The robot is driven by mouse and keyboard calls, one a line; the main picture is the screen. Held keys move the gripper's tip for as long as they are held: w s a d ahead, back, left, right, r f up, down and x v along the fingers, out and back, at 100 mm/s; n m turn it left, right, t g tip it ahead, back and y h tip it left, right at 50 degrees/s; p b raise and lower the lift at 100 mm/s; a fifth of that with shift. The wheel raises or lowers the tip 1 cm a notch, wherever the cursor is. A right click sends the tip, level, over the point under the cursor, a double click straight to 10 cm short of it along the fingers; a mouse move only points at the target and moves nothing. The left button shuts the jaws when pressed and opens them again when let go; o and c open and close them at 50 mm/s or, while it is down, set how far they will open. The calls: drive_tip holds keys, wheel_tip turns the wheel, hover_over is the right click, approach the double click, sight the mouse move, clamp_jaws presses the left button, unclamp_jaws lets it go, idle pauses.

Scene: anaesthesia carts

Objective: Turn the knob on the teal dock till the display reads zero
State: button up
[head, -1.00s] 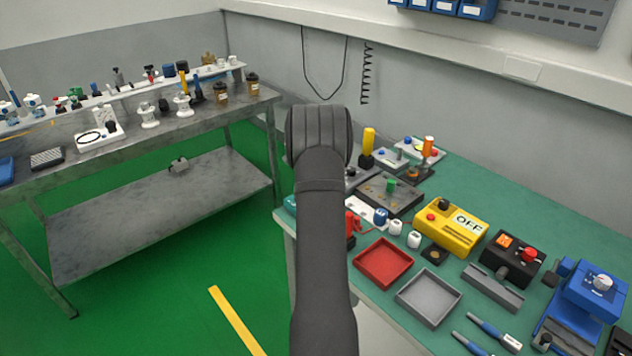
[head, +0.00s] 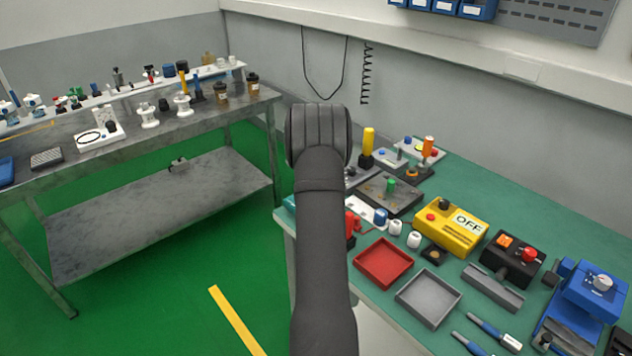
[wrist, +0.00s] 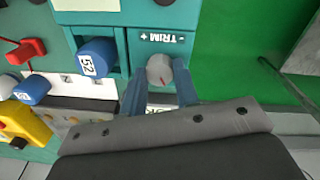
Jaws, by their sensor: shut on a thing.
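The teal dock (wrist: 185,18) is at the top middle of the wrist view, with a "TRIM + -" label. A small pale panel (wrist: 158,107) with dark marks shows between the fingers below the knob. It is mostly hidden by the gripper, and I cannot read it. In the head view my arm hides most of the dock; only a teal edge (head: 290,203) shows.
A blue cylinder marked 52 (wrist: 96,57) sits in the dock's left bay, close to my left finger. Green floor lies beside the bench.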

drive_tip(key=n, duration=0.4)
drive_tip(key=shift+n, duration=0.4)
idle(0.4)
drive_tip(key=o, duration=1)
drive_tip(key=r, duration=1.7)
drive_tip(key=shift+a+r, duration=0.2)
drive_tip(key=shift+a, duration=0.2)
drive_tip(key=shift+f, duration=0.1)
drive_tip(key=f, duration=1.7)
drive_tip(key=shift+d+f, duration=0.15)
drive_tip(key=shift+d, duration=0.25)
